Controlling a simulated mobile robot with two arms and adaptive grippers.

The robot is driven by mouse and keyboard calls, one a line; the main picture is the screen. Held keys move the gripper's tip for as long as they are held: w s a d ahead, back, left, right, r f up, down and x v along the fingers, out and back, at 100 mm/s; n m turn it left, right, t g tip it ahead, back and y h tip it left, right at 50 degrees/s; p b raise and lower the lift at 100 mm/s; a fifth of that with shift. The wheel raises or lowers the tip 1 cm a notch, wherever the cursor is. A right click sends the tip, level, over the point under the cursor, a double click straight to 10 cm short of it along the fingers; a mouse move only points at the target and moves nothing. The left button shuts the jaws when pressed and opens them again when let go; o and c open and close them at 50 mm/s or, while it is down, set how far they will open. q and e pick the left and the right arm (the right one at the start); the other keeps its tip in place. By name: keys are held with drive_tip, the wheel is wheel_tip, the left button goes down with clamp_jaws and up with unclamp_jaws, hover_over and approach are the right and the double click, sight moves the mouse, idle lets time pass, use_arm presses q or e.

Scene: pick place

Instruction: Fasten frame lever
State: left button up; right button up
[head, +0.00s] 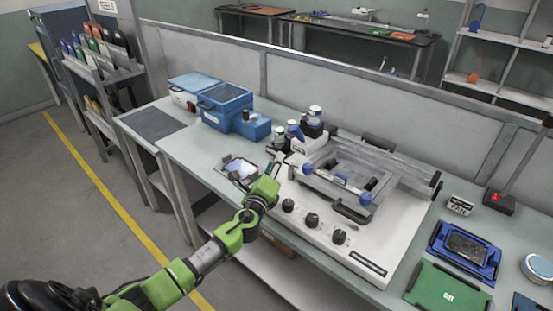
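The machine (318,249) is a light box on the bench with a grey metal frame (392,166) on top. A lever-like bar with blue ends (339,188) runs across the front of the frame. I cannot tell whether it is fastened. My green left arm reaches in from the lower left. My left gripper (279,163) is at the left edge of the machine, left of the bar and beside small bottles. Its fingers are too small to tell whether they are open or touching anything. My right gripper is not in view.
Several black knobs (312,220) line the machine's front. Small bottles (294,129) stand behind my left gripper. Blue boxes (226,106) are at the back left. A blue tray (464,250) and green board (447,295) lie to the right. A low partition (330,95) runs behind the bench.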

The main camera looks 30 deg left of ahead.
use_arm(q)
drive_tip(key=shift+x, duration=1.4)
clamp_jaws()
drive_tip(key=shift+a+f+b, duration=0.1)
drive_tip(key=shift+b, duration=0.35)
drive_tip(key=m+h+b, duration=0.1)
drive_tip(key=w+m+h+b, duration=0.1)
drive_tip(key=h, duration=0.1)
drive_tip(key=shift+f+t+b, duration=0.1)
drive_tip(key=shift+t+b, duration=0.2)
drive_tip(key=shift+b, duration=0.1)
drive_tip(key=shift+w+r+m+h+b, duration=0.2)
drive_tip(key=shift+m+h+b, duration=0.25)
drive_tip(key=shift+h, duration=0.45)
